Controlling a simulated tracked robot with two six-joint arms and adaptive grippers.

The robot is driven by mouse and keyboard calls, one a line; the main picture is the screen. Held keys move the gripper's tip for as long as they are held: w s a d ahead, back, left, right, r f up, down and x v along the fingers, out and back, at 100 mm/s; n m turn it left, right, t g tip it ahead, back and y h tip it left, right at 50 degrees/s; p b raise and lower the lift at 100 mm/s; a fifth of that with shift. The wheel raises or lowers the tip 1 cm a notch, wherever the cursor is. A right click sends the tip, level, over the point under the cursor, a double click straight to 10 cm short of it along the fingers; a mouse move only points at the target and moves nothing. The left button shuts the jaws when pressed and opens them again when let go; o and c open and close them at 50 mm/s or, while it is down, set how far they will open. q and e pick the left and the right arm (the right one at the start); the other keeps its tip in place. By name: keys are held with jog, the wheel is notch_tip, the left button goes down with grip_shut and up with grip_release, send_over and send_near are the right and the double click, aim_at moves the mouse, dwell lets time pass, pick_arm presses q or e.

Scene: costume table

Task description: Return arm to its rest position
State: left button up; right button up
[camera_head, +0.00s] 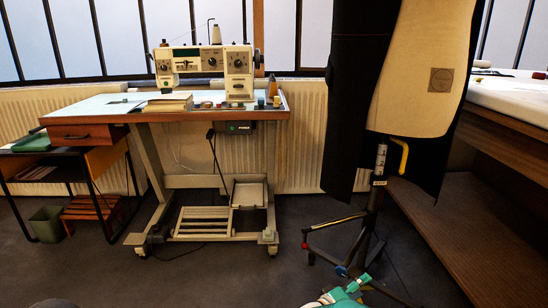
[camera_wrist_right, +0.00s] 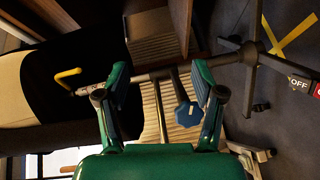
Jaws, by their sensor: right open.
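My right gripper (camera_head: 346,290) shows at the bottom of the head view, low over the floor and in front of the dress form's stand. It is green and white and partly cut off by the frame edge. In the right wrist view its two green fingers (camera_wrist_right: 160,68) are spread apart with nothing held between them. My left gripper is not in view.
The dress form (camera_head: 425,70) with dark cloth stands on a thin-legged stand (camera_head: 374,200) close by. A sewing table (camera_head: 190,114) with a sewing machine (camera_head: 205,65) stands at centre left. A wooden bench (camera_head: 500,150) is at the right. Dark floor (camera_head: 240,285) is open at lower left.

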jog(key=s+d+f+n+t+y+p, duration=0.1)
jog(key=s+d+f+n+y+p, duration=0.15)
jog(key=d, duration=0.25)
jog(key=s+a+f+m+g+y, duration=0.2)
jog(key=s+a+f+y, duration=0.4)
jog(key=s+f+y, duration=0.4)
jog(key=s+a+m+g+y, duration=0.35)
jog(key=s+a, duration=0.25)
jog(key=s, duration=0.6)
jog(key=s+a+m+g+y, duration=0.2)
jog(key=s+a+m+g, duration=0.3)
jog(key=s, duration=0.7)
pick_arm(q)
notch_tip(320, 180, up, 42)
jog(key=p, duration=3.8)
jog(key=shift+p, duration=0.4)
pick_arm(e)
notch_tip(320, 180, up, 37)
jog(key=n, duration=0.1)
jog(key=shift+a+r, duration=0.15)
jog(key=shift+a, duration=0.2)
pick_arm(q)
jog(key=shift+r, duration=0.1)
pick_arm(e)
jog(key=shift+t, duration=0.25)
